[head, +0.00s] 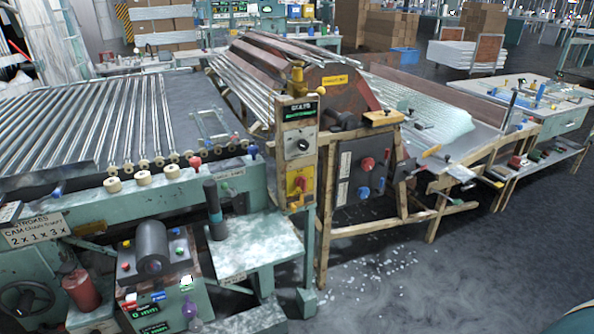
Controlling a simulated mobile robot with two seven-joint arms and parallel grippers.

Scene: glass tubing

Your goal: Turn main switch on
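A red rotary switch on a yellow plate (297,184) sits on the upright control post in the middle of the head view. It looks like the main switch, but its label is too small to read. I cannot tell its position. Above it on the same post are a black dial on a pale plate (299,142) and a small display with green text (299,110). Neither of my grippers is in view.
A dark panel with red and blue knobs (361,172) stands right of the post. A teal side table (245,245) and a machine with a grey cylinder (152,245) stand to the left. Glass tubes (90,115) lie behind them.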

